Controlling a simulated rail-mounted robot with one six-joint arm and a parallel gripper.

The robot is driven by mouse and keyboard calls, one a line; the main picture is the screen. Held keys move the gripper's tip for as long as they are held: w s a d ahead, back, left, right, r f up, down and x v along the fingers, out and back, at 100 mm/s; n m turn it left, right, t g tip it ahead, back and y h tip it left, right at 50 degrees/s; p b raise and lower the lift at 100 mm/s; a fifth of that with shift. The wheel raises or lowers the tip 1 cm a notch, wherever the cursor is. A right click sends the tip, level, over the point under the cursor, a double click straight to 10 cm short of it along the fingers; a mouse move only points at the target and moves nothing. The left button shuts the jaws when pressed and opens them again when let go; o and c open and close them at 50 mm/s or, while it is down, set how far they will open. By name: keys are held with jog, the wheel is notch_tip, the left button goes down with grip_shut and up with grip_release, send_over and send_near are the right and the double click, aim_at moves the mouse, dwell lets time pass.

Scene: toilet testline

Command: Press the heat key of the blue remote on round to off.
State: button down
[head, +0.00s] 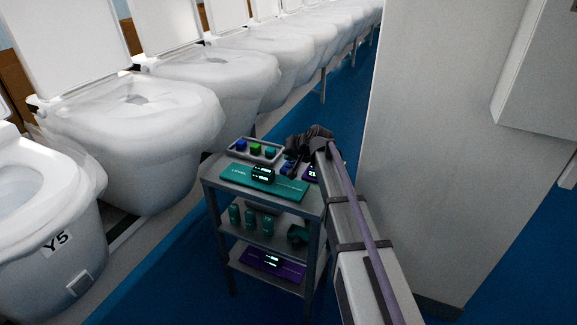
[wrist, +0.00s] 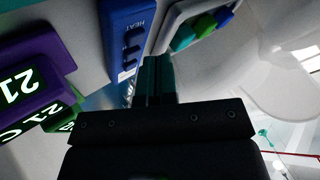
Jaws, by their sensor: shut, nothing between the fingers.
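The blue remote (wrist: 121,30) lies at the top centre of the wrist view, with the word HEAT and a row of dark keys on its face. In the head view a small blue part of it (head: 287,168) shows beside my gripper on the cart's top shelf. My gripper (wrist: 158,62) is shut and empty, its teal fingers together. The fingertips are at the remote's right edge in the wrist view, close to the dark keys. I cannot tell whether they touch a key. The arm hides much of the remote in the head view.
A purple display reading 21 (wrist: 24,80) stands left of the remote. A grey tray (head: 236,154) holds blue, green and teal blocks. A teal panel with a dark display (head: 232,174) lies at the shelf's front. Toilets (head: 160,110) line the left; a pale cabinet (head: 430,130) stands right.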

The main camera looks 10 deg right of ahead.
aim_at(290, 164)
jog(key=shift+f, duration=0.1)
jog(key=shift+f+b, duration=0.3)
jog(key=shift+b, duration=0.1)
jog(key=shift+f+b, duration=0.45)
jog(key=shift+b, duration=0.05)
dwell(0.4)
dwell(0.4)
jog(key=shift+r+p, duration=0.85)
notch_tip(290, 164, up, 5)
jog(key=p, duration=0.5)
